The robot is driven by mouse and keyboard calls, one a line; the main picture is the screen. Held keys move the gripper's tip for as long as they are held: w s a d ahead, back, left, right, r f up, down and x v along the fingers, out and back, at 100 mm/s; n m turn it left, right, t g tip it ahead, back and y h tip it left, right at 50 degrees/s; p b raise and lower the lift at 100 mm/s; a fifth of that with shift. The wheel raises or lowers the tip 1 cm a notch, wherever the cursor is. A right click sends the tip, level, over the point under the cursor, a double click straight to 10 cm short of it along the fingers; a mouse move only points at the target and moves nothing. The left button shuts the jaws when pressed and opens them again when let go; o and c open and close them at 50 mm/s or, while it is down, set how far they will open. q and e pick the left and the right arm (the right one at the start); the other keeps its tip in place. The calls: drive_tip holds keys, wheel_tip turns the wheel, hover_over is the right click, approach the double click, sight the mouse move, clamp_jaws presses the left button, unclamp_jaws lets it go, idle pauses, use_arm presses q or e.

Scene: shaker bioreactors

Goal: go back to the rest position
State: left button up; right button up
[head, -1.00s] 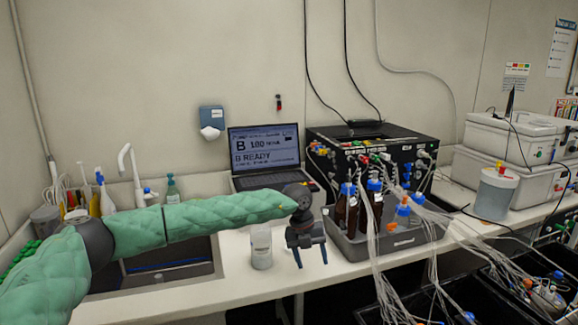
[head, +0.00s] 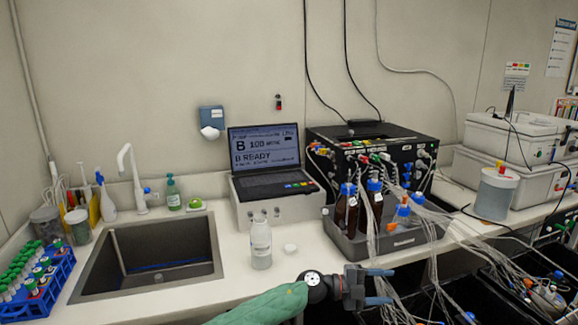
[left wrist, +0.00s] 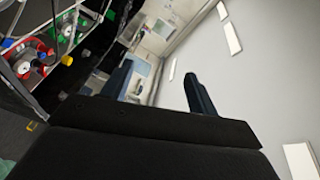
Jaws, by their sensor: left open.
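My left gripper (head: 379,287) is low in the head view, in front of the bench edge, with its fingers pointing right. Its jaws are apart and nothing shows between them. The green-sleeved left arm comes in from the bottom edge. In the left wrist view the two dark fingers (left wrist: 160,88) stand apart and empty, with the room tilted behind them. My right gripper is in neither view.
A clear bottle (head: 261,245) stands on the bench, with a small white cap (head: 290,248) beside it. A grey tray (head: 345,240) holds brown bottles, with tubing hanging over the front near my gripper. The sink (head: 100,288) and a blue tube rack (head: 50,295) are left.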

use_arm(q)
drive_tip(key=w+a+f+n+t+y, duration=0.4)
drive_tip(key=a+f+n+t, duration=0.65)
drive_tip(key=n+t, duration=0.55)
drive_tip(key=s+a+f+n+g+y, duration=0.1)
drive_tip(key=s+a+f+n+y, duration=0.35)
drive_tip(key=a+f, duration=0.4)
drive_tip(key=s+a+f+n+g+y, duration=0.1)
drive_tip(key=s+a+f+n+y, duration=0.3)
drive_tip(key=f, duration=0.7)
drive_tip(key=s+a+f+n+g+y, duration=0.2)
drive_tip(key=s+a+f+g, duration=0.1)
drive_tip(key=s+a+f, duration=0.4)
drive_tip(key=s+a+f+n+g+y, duration=0.25)
drive_tip(key=s+a+f, duration=0.25)
drive_tip(key=s+f, duration=0.4)
drive_tip(key=s+a+f+g, duration=0.2)
drive_tip(key=s, duration=0.4)
drive_tip(key=s+a+f+g, duration=0.2)
drive_tip(key=s+f, duration=0.1)
drive_tip(key=s, duration=0.4)
drive_tip(key=s+a+f+n+g, duration=0.1)
drive_tip(key=s+a+f+g, duration=0.1)
drive_tip(key=s, duration=0.5)
drive_tip(key=shift+s+a+f+g, duration=0.25)
drive_tip(key=shift+a+f+g, duration=0.1)
drive_tip(key=shift+f, duration=0.05)
